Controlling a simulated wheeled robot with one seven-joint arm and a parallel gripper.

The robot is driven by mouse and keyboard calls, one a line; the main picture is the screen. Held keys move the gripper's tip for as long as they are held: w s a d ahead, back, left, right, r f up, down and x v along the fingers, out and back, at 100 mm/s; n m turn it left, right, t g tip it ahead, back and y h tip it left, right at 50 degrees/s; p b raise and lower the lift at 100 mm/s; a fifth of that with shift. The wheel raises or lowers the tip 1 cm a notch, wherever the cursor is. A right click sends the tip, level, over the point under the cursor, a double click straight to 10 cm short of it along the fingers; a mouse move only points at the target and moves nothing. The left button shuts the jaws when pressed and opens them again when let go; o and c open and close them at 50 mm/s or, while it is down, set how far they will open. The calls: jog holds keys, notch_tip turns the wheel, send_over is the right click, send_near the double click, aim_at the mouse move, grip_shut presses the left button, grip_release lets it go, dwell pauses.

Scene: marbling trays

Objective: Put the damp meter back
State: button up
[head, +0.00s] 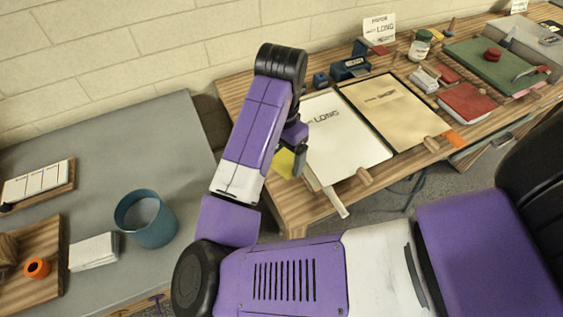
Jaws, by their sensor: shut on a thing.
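My gripper (299,163) points down over the left end of the wooden bench, beside the white sheet marked LONG. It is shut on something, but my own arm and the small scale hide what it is. A yellow piece (284,163) shows just left of the fingers, partly behind my arm; I cannot tell whether it is held or lies on the bench. I cannot make out a damp meter for certain anywhere.
On the wooden bench (288,206) are a white board (345,150), a cream board (390,108), a red book (466,103) and a green mat (490,65). The grey table (100,130) holds a blue pot (150,225) and white stack (93,252); its back is clear.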

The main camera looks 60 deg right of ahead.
aim_at(282, 165)
jog(key=shift+f, duration=1.45)
jog(key=shift+f, duration=0.45)
jog(key=shift+f+b, duration=0.15)
jog(key=shift+b, duration=0.25)
jog(key=o, duration=1)
